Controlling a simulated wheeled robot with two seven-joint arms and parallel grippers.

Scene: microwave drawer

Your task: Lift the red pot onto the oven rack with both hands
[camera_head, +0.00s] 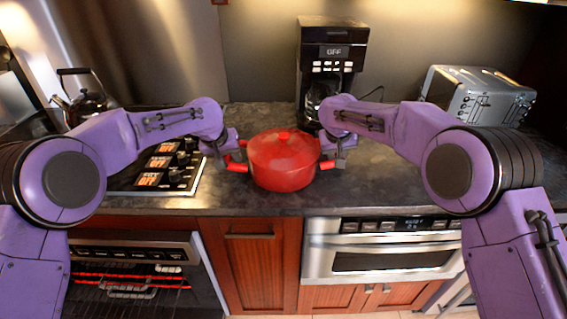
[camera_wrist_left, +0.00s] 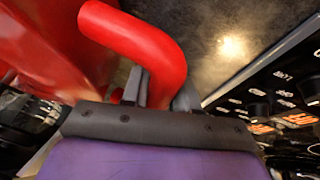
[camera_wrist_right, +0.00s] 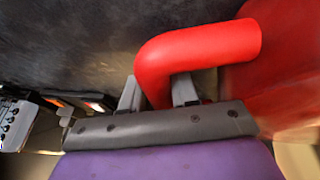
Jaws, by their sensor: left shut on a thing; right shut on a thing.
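The red pot (camera_head: 283,163), with a red lid, is upright at the countertop between my two arms; I cannot tell whether its base touches the counter. My left gripper (camera_head: 232,160) is shut on the pot's left handle (camera_wrist_left: 145,45). My right gripper (camera_head: 338,158) is shut on the pot's right handle (camera_wrist_right: 190,50). Both wrist views show a red handle between the fingers. The oven (camera_head: 135,262) is low at the left, with its inside showing, glowing red elements and the wire rack (camera_head: 130,290). My left arm hides part of it.
A stovetop with control knobs (camera_head: 165,170) and a black kettle (camera_head: 85,98) are at the left. A coffee maker (camera_head: 331,60) stands behind the pot, and a toaster (camera_head: 480,95) at the back right. Below are a wooden cabinet (camera_head: 252,262) and a steel microwave drawer (camera_head: 385,258).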

